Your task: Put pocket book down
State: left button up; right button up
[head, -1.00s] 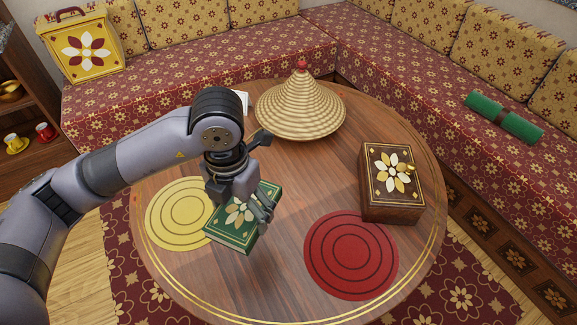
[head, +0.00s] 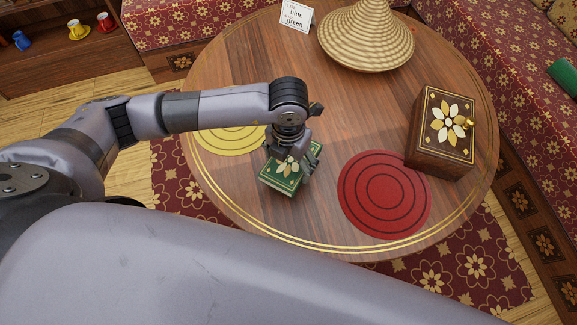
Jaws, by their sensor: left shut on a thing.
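The pocket book (head: 277,181) is green with gold edging and a pale flower on its cover. My left gripper (head: 301,164) is shut on it from above, and its fingers hide part of the cover. The book is over the near side of the round wooden table (head: 340,115), between the yellow ringed mat (head: 228,143) and the red ringed mat (head: 384,194). I cannot tell whether it touches the table top. My right gripper is out of view.
A brown flower-topped box (head: 441,128) stands at the right of the table. A woven conical lid (head: 366,40) and a small card (head: 296,17) reading "blue" and "green" are at the back. The red mat is empty.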

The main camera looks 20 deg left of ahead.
aim_at(288, 170)
pick_arm(q)
notch_tip(288, 170, down, 4)
jog(key=shift+f, duration=0.1)
jog(key=shift+f, duration=0.15)
jog(key=o, duration=1.2)
jog(key=shift+o, duration=0.9)
